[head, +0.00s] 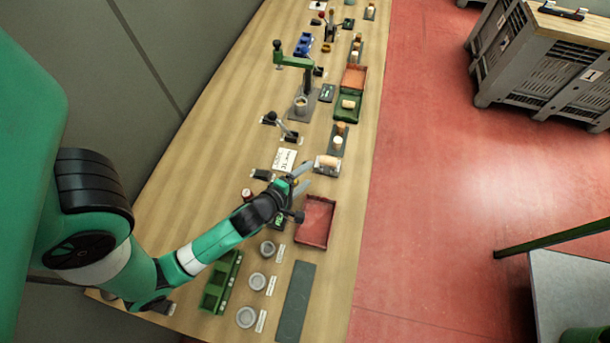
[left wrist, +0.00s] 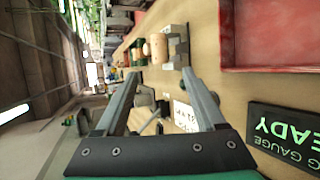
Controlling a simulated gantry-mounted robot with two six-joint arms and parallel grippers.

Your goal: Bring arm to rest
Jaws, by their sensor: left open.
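My left gripper (head: 303,178) reaches over the wooden bench (head: 225,130) from the left. In the left wrist view its two grey fingers (left wrist: 160,76) are spread apart with nothing between them. A cork stopper (head: 326,162) lies on a grey block just beyond the fingertips. In the left wrist view a cork (left wrist: 158,48) shows beyond the fingers, beside a grey metal block (left wrist: 175,45). More corks stand on a dark plate (head: 338,140) farther along. My right gripper is in neither view.
A red tray (head: 316,222) lies close to the gripper. A black gauge display (left wrist: 285,135) reads READY. Nearer are a green rack (head: 221,282) and several grey round dishes (head: 257,281).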

